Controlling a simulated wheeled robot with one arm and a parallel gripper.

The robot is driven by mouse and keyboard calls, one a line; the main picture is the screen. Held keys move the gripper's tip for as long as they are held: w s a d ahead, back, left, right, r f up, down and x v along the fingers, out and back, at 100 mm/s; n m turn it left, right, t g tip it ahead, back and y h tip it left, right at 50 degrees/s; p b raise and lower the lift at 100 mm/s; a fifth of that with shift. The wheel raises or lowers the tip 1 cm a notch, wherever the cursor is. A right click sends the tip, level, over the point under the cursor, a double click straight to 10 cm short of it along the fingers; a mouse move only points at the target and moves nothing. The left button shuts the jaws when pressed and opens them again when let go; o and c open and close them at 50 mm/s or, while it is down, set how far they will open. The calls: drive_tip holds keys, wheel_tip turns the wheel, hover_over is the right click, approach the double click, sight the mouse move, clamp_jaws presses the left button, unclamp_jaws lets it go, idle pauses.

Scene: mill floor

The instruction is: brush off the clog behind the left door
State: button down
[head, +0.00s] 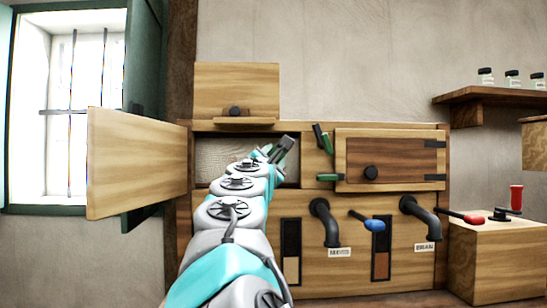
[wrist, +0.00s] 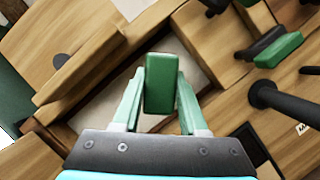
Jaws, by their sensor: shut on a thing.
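The left door (head: 137,163) is swung wide open to the left. Behind it is an open compartment with a pale back surface (head: 225,158), which also shows in the wrist view (wrist: 197,72). My gripper (head: 283,149) is at the right part of this opening, with my arm covering much of its lower half. In the wrist view my gripper (wrist: 161,76) has its two green fingers closed on a green block-like handle (wrist: 161,85), probably the brush. The brush's far end is hidden. I cannot make out the clog.
A wooden panel (head: 236,85) with a black knob stands above the opening. The right door (head: 390,160) is closed. Green-handled levers (head: 328,177) sit between the doors. Black pipes (head: 325,222) and a blue-handled lever (head: 374,225) project below. A red-handled crank (head: 516,198) is far right.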

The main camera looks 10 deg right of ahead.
drive_tip(key=shift+s, duration=0.1)
drive_tip(key=s, duration=0.2)
drive_tip(key=shift+s, duration=0.4)
idle(0.5)
